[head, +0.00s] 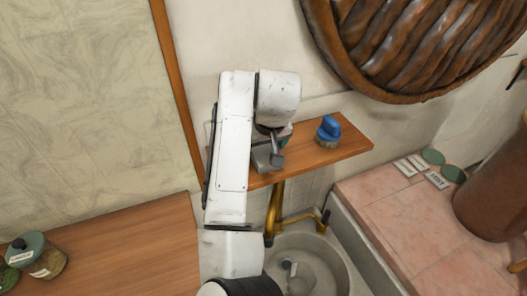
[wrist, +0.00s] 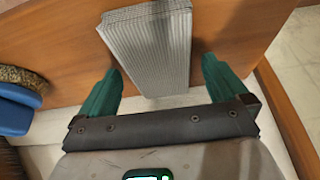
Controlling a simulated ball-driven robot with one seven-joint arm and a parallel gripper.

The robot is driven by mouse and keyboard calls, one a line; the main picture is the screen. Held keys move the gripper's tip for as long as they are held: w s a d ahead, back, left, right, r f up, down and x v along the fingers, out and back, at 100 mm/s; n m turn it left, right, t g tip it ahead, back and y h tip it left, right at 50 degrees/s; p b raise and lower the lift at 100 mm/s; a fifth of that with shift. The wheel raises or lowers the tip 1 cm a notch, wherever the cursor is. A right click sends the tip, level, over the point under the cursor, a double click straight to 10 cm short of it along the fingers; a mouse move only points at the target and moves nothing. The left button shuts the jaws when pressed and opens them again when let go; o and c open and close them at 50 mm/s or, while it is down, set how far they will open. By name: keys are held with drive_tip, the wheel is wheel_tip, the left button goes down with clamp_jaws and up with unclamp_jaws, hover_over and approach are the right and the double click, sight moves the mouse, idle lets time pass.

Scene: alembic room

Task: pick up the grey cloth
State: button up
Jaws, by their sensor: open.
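The grey cloth (wrist: 155,45) is a folded, finely ribbed strip lying on the wooden shelf in the wrist view. My gripper (wrist: 162,72) is open, with one green finger on each side of the cloth's near end. In the head view my gripper (head: 272,155) is over the shelf, partly behind my arm. I cannot make out the cloth there.
A blue-handled brush (head: 328,130) stands on the wooden shelf (head: 345,150), right of my gripper. Below are a brass tap (head: 273,210) and a stone basin (head: 330,265). A large round wooden-framed piece (head: 400,45) hangs above. Jars (head: 48,262) stand on the lower-left counter.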

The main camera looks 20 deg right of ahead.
drive_tip(key=c, duration=1.1)
